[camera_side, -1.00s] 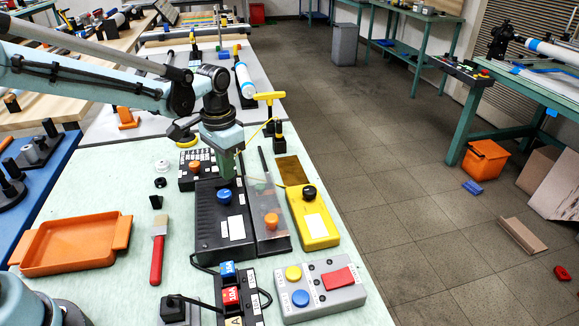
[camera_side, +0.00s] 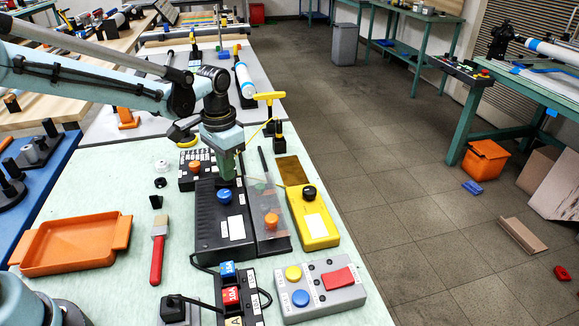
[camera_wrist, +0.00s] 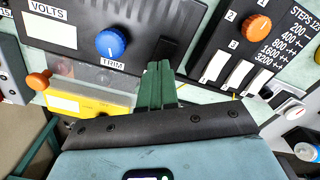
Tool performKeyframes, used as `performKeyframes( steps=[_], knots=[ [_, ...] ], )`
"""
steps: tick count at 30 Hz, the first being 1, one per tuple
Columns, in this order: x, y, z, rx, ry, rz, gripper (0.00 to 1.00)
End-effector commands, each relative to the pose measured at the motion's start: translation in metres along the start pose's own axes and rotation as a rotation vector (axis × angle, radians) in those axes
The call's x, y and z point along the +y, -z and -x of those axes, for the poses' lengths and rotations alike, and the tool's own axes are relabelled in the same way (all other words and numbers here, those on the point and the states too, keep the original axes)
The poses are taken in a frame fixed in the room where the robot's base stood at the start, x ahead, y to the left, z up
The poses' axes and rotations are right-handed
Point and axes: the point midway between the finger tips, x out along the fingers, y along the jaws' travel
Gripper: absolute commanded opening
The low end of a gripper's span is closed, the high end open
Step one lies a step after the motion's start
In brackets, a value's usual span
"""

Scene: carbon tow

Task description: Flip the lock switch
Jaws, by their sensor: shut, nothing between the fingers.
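My gripper (camera_side: 230,172) points down at the far end of a black box (camera_side: 222,230) with a blue knob (camera_side: 225,195). In the wrist view its green fingers (camera_wrist: 157,72) are together and empty. Their tips are close to a small dark upright part (camera_wrist: 167,50) at the edge of the same box, beside the blue TRIM knob (camera_wrist: 111,42). I cannot tell whether they touch it. No label marks a lock switch, so I cannot tell for sure which part it is.
A black panel with an orange knob (camera_wrist: 257,27) lies beside the box. A yellow box (camera_side: 315,222), a grey button box (camera_side: 320,290), an orange tray (camera_side: 75,245) and a red-handled brush (camera_side: 157,258) stand around.

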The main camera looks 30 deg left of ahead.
Motion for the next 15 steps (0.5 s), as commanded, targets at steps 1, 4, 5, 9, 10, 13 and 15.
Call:
performKeyframes(
  steps=[1,4,5,9,10,13,15],
  knots=[
    [0.000,0.000,0.004,0.000,0.000,0.000,0.00],
    [0.000,0.000,0.012,0.000,0.000,0.000,0.00],
    [0.000,0.000,0.014,0.000,0.000,0.000,0.00],
    [0.000,0.000,0.024,0.000,0.000,0.000,0.00],
    [0.000,0.000,0.026,0.000,0.000,0.000,0.00],
    [0.000,0.000,0.034,0.000,0.000,0.000,0.00],
    [0.000,-0.001,0.038,0.000,0.000,0.000,0.00]
  ],
)
